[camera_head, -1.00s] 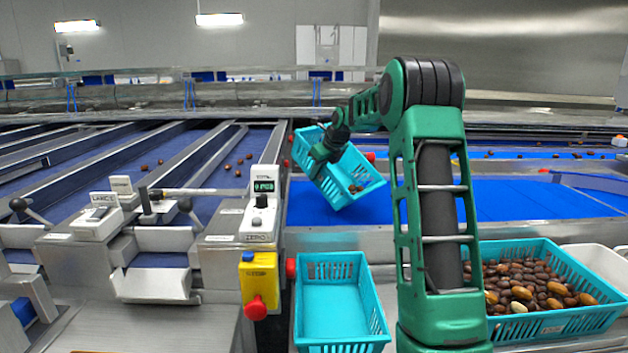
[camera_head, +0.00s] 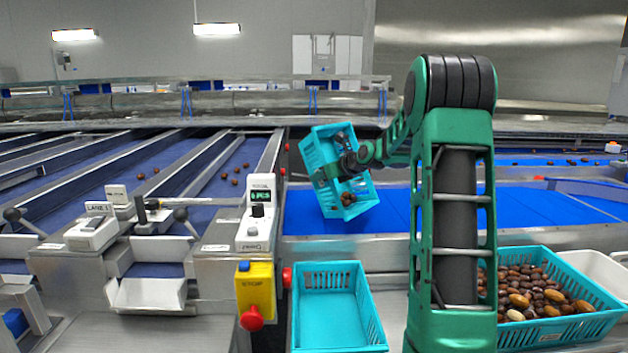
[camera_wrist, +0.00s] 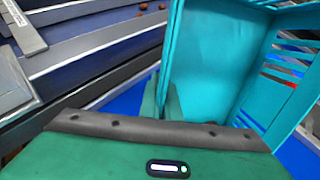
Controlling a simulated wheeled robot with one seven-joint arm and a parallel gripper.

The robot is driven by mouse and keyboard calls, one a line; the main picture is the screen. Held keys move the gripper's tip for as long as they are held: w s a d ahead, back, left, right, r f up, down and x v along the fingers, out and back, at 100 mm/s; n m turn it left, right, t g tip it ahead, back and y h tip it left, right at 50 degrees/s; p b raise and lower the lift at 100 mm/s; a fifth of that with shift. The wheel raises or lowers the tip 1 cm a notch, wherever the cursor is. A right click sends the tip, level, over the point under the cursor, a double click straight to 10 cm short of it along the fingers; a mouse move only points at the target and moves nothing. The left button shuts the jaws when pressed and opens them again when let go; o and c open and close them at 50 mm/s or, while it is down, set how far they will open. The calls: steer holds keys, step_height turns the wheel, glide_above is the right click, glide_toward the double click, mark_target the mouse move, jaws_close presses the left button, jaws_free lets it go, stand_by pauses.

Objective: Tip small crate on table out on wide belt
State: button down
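A small turquoise crate (camera_head: 318,152) is held up by my gripper (camera_head: 325,176) over the wide blue belt (camera_head: 400,212). The crate is steeply tilted, its open side turned toward the right and front. A few brown dates (camera_head: 347,198) show at its lower corner. In the wrist view my gripper (camera_wrist: 168,100) is shut on the wall of the crate (camera_wrist: 205,60), and the crate's inside looks mostly bare. The belt beneath the crate shows no dates near it. The fingertips are partly hidden by the crate.
An empty turquoise crate (camera_head: 330,310) stands in front of the belt. A crate full of dates (camera_head: 560,330) stands at the right beside a white bin (camera_head: 592,272). A yellow box with a red button (camera_head: 255,290) and a white display post (camera_head: 257,215) stand left of the belt.

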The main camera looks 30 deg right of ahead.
mark_target(325, 191)
steer(key=shift+s+d+f+t, duration=0.1)
steer(key=shift+s+d+t, duration=0.1)
steer(key=shift+s+t, duration=0.55)
steer(key=shift+s+d+f+t, duration=0.1)
steer(key=shift+s+d+t, duration=0.1)
steer(key=shift+s+t, duration=0.5)
steer(key=s+d+r+m+t+y, duration=0.1)
steer(key=s+d+t, duration=0.1)
steer(key=s+t, duration=0.4)
steer(key=s, duration=0.3)
steer(key=shift+s+r, duration=0.15)
steer(key=shift+r, duration=0.1)
stand_by(0.3)
steer(key=shift+r, duration=0.1)
stand_by(1.5)
steer(key=shift+r, duration=2.5)
